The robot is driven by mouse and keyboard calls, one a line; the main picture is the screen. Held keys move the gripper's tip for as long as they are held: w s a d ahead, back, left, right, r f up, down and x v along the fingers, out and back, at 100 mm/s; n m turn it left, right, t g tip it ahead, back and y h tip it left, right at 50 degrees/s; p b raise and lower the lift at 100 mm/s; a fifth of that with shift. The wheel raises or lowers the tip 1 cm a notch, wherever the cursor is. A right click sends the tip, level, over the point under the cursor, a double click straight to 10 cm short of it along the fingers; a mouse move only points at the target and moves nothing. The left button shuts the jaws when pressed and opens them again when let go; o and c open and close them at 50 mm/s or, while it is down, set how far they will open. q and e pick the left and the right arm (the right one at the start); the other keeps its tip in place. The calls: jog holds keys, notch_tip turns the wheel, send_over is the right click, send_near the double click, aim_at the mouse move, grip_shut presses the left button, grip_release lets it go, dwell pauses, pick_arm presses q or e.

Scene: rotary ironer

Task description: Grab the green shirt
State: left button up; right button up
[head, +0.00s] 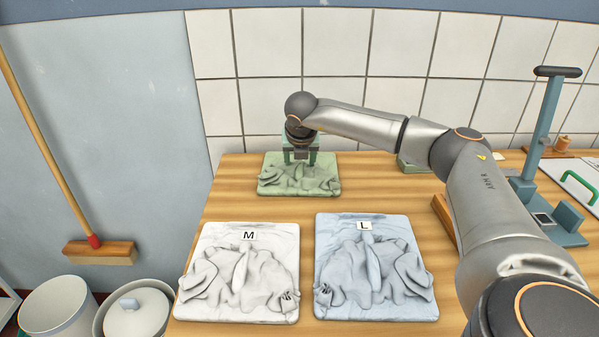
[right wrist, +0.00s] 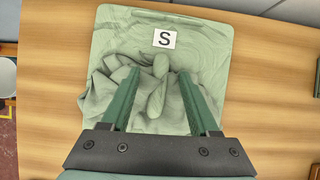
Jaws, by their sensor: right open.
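The green shirt (head: 300,178) lies crumpled on a flat green board at the back of the wooden table. In the right wrist view the shirt (right wrist: 160,85) lies below the fingers, and a white label "S" (right wrist: 165,39) shows on the board's far part. My right gripper (head: 299,157) is above the shirt, pointing down. In the right wrist view its two green fingers (right wrist: 158,92) are apart with nothing clamped between them, over the folds. I cannot tell whether the fingertips touch the cloth. My left gripper is not in view.
A white shirt (head: 240,275) marked M and a blue shirt (head: 372,270) marked L lie nearer on the table. A blue-grey stand (head: 548,140) is at right. A broom (head: 98,250) and white pots (head: 135,312) are at left. A tiled wall closes the back.

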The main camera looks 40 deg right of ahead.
grip_shut()
dwell(0.3)
dwell(0.3)
